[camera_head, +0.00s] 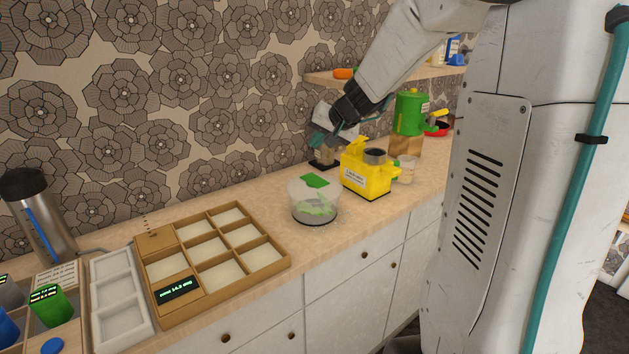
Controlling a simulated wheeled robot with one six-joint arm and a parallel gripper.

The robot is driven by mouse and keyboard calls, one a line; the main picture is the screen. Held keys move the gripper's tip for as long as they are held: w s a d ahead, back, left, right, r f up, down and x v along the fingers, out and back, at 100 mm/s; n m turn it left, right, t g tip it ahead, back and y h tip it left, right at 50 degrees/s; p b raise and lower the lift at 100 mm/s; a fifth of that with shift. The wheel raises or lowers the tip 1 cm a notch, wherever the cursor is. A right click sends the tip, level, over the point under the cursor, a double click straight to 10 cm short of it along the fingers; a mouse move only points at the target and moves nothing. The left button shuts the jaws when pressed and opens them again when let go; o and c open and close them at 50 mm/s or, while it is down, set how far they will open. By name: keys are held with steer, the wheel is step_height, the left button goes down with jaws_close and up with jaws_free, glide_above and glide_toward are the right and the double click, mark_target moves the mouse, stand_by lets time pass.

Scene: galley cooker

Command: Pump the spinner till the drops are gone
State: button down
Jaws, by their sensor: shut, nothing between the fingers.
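The spinner (301,199) is a clear round bowl standing on the counter, with green pieces (318,210) low inside. A green patch (315,181) shows at its top; I cannot tell whether it is the pump knob or part of the lid. Drops are too small to make out. My gripper (320,142) is shut and empty. In the picture it is above and behind the spinner, apart from it, beside the yellow device. Its fingertips are small and partly blended with things behind.
A yellow device (366,178) stands right of the spinner, with small jars (406,170) and a green canister (408,112) beyond. A wooden compartment tray (207,226) and white tray (120,300) lie left. A steel flask (38,214) stands at the wall. A shelf (322,77) hangs above.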

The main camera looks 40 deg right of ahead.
mark_target(313, 179)
steer(key=shift+f, duration=4)
steer(key=shift+f, duration=0.4)
steer(key=shift+s+f, duration=0.1)
steer(key=shift+f, duration=0.8)
steer(key=shift+r, duration=0.1)
steer(key=shift+r, duration=1.1)
steer(key=shift+r, duration=2.55)
